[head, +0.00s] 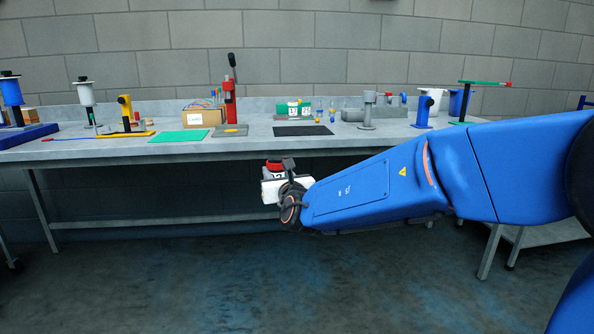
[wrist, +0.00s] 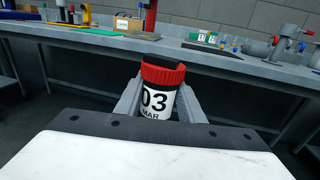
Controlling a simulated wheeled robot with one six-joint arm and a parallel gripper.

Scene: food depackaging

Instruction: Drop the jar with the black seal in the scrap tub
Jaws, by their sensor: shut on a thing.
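My gripper (wrist: 160,105) is shut on a jar (wrist: 157,102) with a red collar at its top. The jar has a white label reading "03 MAR" and a black part shows inside and above the red collar. Whether that black part is a seal, I cannot tell. In the head view the jar's red top (head: 274,165) shows at the end of my arm, in front of the bench's front edge and below its top. A white tub (head: 431,98) and a blue tub (head: 457,102) stand at the right of the bench; I cannot tell which is for scrap.
The long grey bench (head: 235,143) carries a red press (head: 230,103), a cardboard box (head: 201,117), a green mat (head: 179,136), a dark mat (head: 302,131), a green block (head: 292,108) and several stands. The floor before the bench is clear at left.

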